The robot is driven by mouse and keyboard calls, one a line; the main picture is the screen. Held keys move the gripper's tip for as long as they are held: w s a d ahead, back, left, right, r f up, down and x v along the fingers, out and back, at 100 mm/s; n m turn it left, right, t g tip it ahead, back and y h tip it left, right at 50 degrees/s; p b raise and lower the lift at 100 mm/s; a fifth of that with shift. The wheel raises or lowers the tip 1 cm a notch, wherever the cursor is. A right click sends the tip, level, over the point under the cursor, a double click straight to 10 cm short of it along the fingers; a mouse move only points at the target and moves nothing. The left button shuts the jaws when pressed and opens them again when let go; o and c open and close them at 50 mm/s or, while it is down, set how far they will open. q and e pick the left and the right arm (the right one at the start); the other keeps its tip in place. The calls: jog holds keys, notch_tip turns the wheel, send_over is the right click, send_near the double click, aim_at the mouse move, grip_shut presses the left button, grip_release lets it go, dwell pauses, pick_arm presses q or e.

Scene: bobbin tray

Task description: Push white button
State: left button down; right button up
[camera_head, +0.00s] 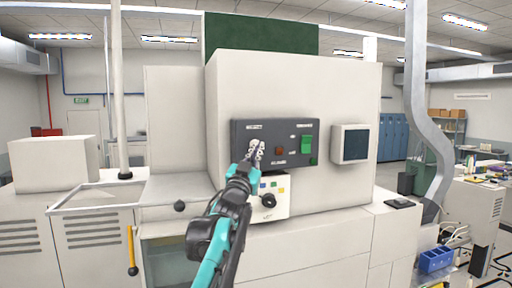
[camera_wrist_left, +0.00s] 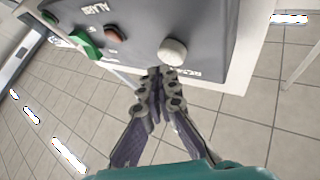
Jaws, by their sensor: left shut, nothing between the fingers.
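The white button (camera_wrist_left: 172,52) is a round knob on the dark grey control panel (camera_wrist_left: 215,25) in the left wrist view, near lettering on the panel edge. My left gripper (camera_wrist_left: 160,78) is shut and empty. Its fingertips are just below the button in that view, very close to it; I cannot tell whether they touch. In the head view my left gripper (camera_head: 255,146) is in front of the left half of the panel (camera_head: 283,128), and the white button cannot be made out behind the fingers. My right gripper is not in view.
The panel also carries a large green switch (camera_head: 306,144), a red button (camera_head: 278,151) and a small green button (camera_head: 313,161). Below it is a pale box with coloured keys and a black knob (camera_head: 268,200). A dark screen (camera_head: 356,144) is to the right.

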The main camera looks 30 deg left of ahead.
pick_arm(q)
jog(key=shift+s+d, duration=0.2)
jog(key=shift+d, duration=0.05)
jog(key=s+d, duration=0.3)
jog(key=shift+d, duration=0.3)
dwell(0.9)
jog(key=s+d+f+n+g+b, duration=0.1)
jog(key=s+d+f+g+b, duration=0.15)
jog(key=f+b, duration=0.85)
jog(key=s+d+f+g+h+b, duration=0.1)
jog(key=s+d+f+g+b, duration=0.2)
jog(key=f, duration=1.7)
jog(key=s+d+f+n+g+b, duration=0.15)
jog(key=d+f+b, duration=0.4)
jog(key=f, duration=0.95)
jog(key=s+d+f+g+h+b, duration=0.1)
jog(key=s+d+f+g+b, duration=0.2)
jog(key=f, duration=1.1)
jog(key=s+d+f+m+g+h+b, duration=0.1)
jog(key=s+d+f+g+b, duration=0.2)
jog(key=s+f+b, duration=0.6)
jog(key=s+d+f+m+g+h+b, duration=0.1)
jog(key=s+f+b, duration=0.5)
jog(key=f, duration=1.4)
jog(key=shift+s+d+g+h, duration=0.5)
jog(key=shift+s+d+g, duration=0.55)
jog(key=shift+d, duration=0.15)
